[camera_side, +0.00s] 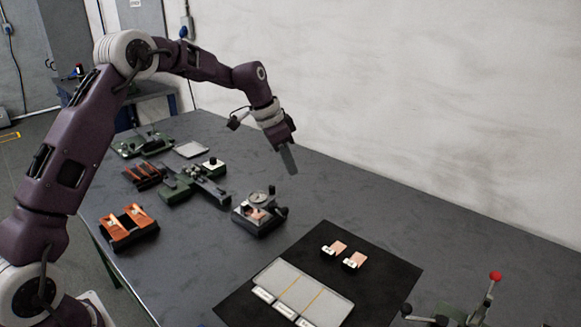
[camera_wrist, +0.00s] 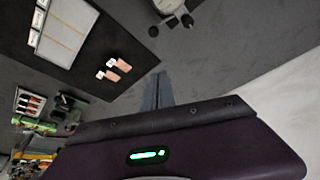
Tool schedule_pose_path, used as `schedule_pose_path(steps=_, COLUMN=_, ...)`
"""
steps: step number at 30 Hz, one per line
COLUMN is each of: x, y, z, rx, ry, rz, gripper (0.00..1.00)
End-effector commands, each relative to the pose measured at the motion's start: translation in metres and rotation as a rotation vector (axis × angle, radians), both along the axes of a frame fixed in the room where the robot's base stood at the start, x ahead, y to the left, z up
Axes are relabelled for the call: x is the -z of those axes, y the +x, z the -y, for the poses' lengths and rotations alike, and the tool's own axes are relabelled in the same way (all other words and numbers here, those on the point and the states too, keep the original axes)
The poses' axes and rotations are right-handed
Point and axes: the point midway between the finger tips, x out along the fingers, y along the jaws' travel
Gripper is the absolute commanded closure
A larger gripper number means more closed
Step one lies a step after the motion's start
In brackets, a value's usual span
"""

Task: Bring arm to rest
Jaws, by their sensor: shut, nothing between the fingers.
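My gripper (camera_side: 289,160) is in the air above the far part of the dark table (camera_side: 330,200), fingers pointing down. Its fingers are shut with nothing between them. In the wrist view the closed fingers (camera_wrist: 157,92) show as one narrow grey shape, apart from everything on the table. My arm reaches over from the left, bent at the elbow.
A black mat (camera_side: 390,265) holds a tray (camera_side: 338,303) and two copper foil pieces (camera_side: 338,247) with white tags. A gauge device (camera_side: 258,213), an orange-topped block (camera_side: 128,227) and green fixtures stand left. A red-knobbed lever (camera_side: 495,277) is front right. A white wall (camera_side: 400,90) stands behind.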

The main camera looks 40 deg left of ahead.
Motion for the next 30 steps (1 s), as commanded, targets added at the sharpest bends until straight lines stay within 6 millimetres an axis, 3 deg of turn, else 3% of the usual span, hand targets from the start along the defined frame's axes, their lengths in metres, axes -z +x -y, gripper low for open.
schedule_pose_path(steps=2, x=-0.005, y=-0.003, z=0.002, rx=-0.003, ry=0.003, rz=0.002, gripper=1.0)
schedule_pose_path(steps=5, x=-0.04, y=-0.029, z=0.016, rx=-0.032, ry=0.02, rz=0.009, gripper=1.0)
schedule_pose_path(steps=8, x=-0.093, y=-0.091, z=0.04, rx=-0.105, ry=0.044, rz=0.021, gripper=1.0)
schedule_pose_path(steps=9, x=-0.11, y=-0.121, z=0.048, rx=-0.143, ry=0.051, rz=0.028, gripper=1.0)
schedule_pose_path(steps=12, x=-0.138, y=-0.201, z=0.064, rx=-0.243, ry=0.055, rz=0.055, gripper=1.0)
schedule_pose_path(steps=15, x=-0.144, y=-0.28, z=0.073, rx=-0.343, ry=0.038, rz=0.083, gripper=1.0)
schedule_pose_path(steps=19, x=-0.127, y=-0.356, z=0.076, rx=-0.449, ry=0.0, rz=0.115, gripper=1.0)
schedule_pose_path(steps=21, x=-0.116, y=-0.381, z=0.075, rx=-0.485, ry=-0.017, rz=0.124, gripper=1.0)
schedule_pose_path(steps=24, x=-0.106, y=-0.398, z=0.075, rx=-0.515, ry=-0.033, rz=0.13, gripper=1.0)
schedule_pose_path(steps=30, x=-0.103, y=-0.402, z=0.075, rx=-0.523, ry=-0.036, rz=0.129, gripper=1.0)
